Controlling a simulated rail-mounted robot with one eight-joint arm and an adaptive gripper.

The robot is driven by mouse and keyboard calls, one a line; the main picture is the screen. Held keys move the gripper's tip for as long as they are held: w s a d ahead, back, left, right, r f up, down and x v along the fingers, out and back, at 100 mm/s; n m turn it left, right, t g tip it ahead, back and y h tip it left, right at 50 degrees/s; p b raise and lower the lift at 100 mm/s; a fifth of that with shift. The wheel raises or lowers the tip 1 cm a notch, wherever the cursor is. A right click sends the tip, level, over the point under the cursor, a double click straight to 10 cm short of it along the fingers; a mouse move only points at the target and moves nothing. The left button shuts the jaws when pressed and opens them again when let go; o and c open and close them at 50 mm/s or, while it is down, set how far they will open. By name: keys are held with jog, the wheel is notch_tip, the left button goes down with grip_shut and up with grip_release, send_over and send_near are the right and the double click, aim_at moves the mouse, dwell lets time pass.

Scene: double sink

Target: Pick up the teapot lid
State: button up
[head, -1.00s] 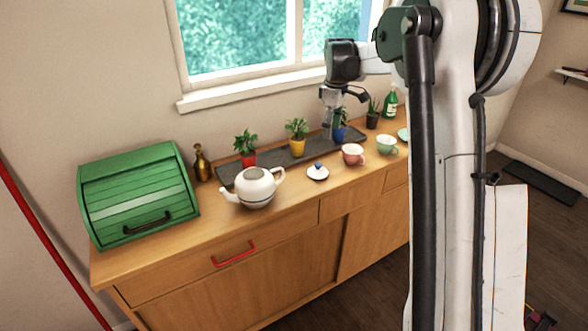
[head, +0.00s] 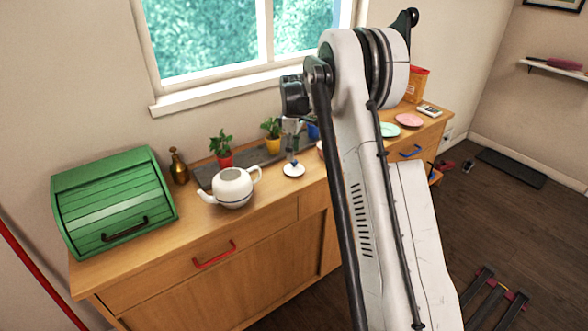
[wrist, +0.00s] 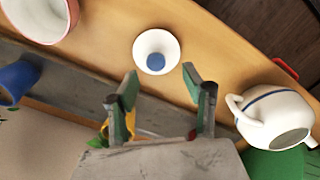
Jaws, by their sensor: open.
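The teapot lid (head: 293,170) is a small white disc with a blue knob, lying on the wooden sideboard to the right of the teapot. In the wrist view the lid (wrist: 157,52) lies just beyond my fingertips, its blue knob facing the camera. The white teapot (head: 233,187) stands lidless on the sideboard; in the wrist view it (wrist: 275,118) is at the right. My gripper (head: 291,150) is above the lid in the head view. In the wrist view my gripper (wrist: 160,80) is open, fingers spread and empty, apart from the lid.
A dark tray (head: 205,174) with potted plants runs behind the lid. A pink cup (wrist: 40,18) and a blue pot (wrist: 17,80) are left in the wrist view. A green bread box (head: 115,200) stands at the left end. Bare wood (head: 270,195) lies in front of the lid.

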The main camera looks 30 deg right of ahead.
aim_at(294, 162)
jog(key=shift+w+d+f+p, duration=0.1)
jog(key=shift+d+f+p, duration=0.1)
jog(key=shift+f, duration=1.2)
jog(key=shift+w+d+f+p, duration=0.1)
jog(key=shift+f+p, duration=0.05)
jog(key=shift+f, duration=1.2)
grip_shut()
